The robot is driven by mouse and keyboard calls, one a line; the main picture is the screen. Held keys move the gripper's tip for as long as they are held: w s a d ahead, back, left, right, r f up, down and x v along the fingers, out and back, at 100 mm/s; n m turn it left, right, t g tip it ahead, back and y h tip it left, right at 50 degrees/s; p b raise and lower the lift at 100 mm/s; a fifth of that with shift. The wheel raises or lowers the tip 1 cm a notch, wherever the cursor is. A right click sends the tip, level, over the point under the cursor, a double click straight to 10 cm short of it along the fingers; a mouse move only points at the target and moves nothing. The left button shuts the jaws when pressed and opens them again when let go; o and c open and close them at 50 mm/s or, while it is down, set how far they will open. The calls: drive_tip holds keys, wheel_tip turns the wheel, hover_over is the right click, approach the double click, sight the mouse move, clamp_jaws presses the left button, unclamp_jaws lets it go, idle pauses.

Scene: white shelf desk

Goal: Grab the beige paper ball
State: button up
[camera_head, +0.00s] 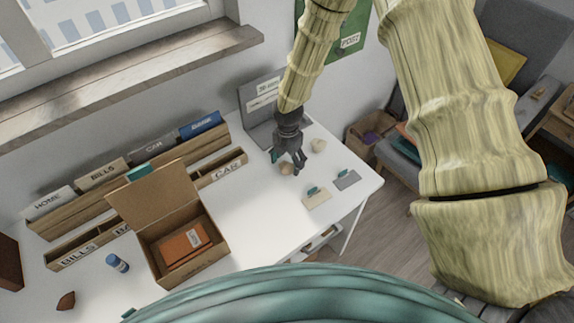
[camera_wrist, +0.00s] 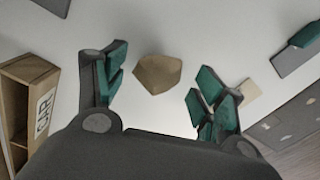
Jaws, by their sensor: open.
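A tan-brown crumpled ball (camera_head: 286,169) lies on the white desk just below my gripper's fingertips. A paler beige ball (camera_head: 318,145) lies a little to the right and farther back. My gripper (camera_head: 290,160) is open, pointing down over the desk near the tan ball. In the wrist view, one brown crumpled ball (camera_wrist: 158,73) shows beyond and between the spread green-padded fingers of my gripper (camera_wrist: 160,92), with clear space on both sides. The paler ball does not show in the wrist view.
A wooden organizer with a CAR label (camera_wrist: 42,108) stands left of the fingers. A beige card (camera_head: 317,199) and a grey card (camera_head: 347,180) with teal clips lie to the right, near the desk edge. An open cardboard box (camera_head: 190,262) stands at front left.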

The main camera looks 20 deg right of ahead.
drive_tip(key=shift+a+f+p, duration=0.1)
drive_tip(key=shift+f+p, duration=0.35)
drive_tip(key=shift+f, duration=0.95)
drive_tip(key=c, duration=0.9)
